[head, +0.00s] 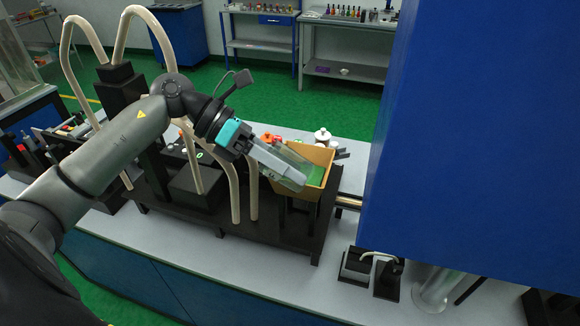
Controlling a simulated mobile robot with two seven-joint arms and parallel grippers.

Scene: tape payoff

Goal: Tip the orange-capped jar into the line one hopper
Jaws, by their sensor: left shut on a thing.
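My left gripper (297,181) reaches in from the left and is shut on a clear jar (292,162). The jar is tilted over a tan, open-topped hopper (319,155), its body partly hidden by the grey fingers. Green material (315,175) shows inside the hopper. An orange-red piece (267,138) shows just behind the gripper; I cannot tell whether it is a cap on this jar. No line number is readable on the hopper. My right gripper is not in view.
The hopper sits at the right end of a dark machine frame (265,232) on a pale bench (250,268). Beige hoses (235,185) rise left of the hopper. A large blue panel (470,130) blocks the right side. A clear cylinder (434,290) stands at the front right.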

